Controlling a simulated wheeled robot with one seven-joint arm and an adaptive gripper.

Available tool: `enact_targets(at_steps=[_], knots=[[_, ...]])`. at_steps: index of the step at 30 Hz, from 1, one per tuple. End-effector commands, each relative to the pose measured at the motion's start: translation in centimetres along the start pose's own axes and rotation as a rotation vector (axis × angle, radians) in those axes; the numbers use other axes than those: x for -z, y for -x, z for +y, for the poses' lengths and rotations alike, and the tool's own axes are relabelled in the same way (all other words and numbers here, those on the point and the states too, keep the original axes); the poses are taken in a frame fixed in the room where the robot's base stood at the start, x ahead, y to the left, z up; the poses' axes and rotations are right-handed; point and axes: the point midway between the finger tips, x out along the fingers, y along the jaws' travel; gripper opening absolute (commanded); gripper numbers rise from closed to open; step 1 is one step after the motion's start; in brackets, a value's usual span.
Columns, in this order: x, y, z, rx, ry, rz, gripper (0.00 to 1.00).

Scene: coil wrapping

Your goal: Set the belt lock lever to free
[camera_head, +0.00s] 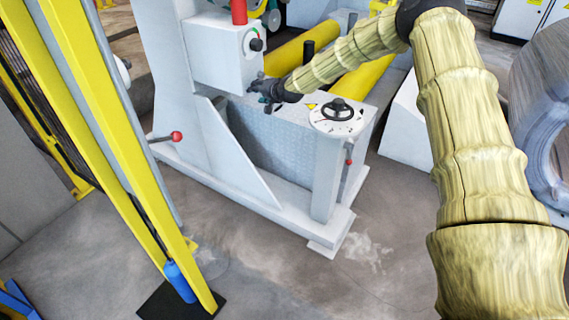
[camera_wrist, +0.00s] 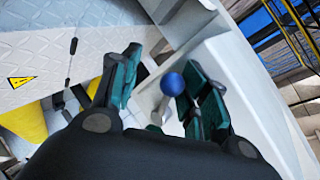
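A lever with a round blue knob (camera_wrist: 172,84) and a pale stem (camera_wrist: 157,113) shows in the wrist view. I cannot read a label on it or tell which position it is in. My gripper (camera_wrist: 161,63) is open, with its teal-padded fingers to either side of the knob. The knob appears nearer the right finger, and I cannot tell whether they touch. In the head view my gripper (camera_head: 262,92) is beside the grey machine post, just below a control box (camera_head: 222,55). The blue knob is not clear there.
A black handwheel on a round dial (camera_head: 338,112) stands right of my gripper. Red-knobbed levers stick out at the machine's left (camera_head: 176,136) and right (camera_head: 348,161). Yellow rollers (camera_head: 300,50) lie behind. A yellow frame (camera_head: 110,130) stands at the left.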

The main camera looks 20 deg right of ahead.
Motion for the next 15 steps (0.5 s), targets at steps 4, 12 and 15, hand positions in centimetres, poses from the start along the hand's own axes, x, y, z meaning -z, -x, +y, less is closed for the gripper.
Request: enact_targets(at_steps=[4,12,15], knots=[[-0.2,-0.5,0.6,0.006,0.07,0.042,0.44],[-0.1,-1.1,1.6,0.021,0.197,0.127,0.44],[0.0,-1.4,1.9,0.027,0.247,0.161,0.44]])
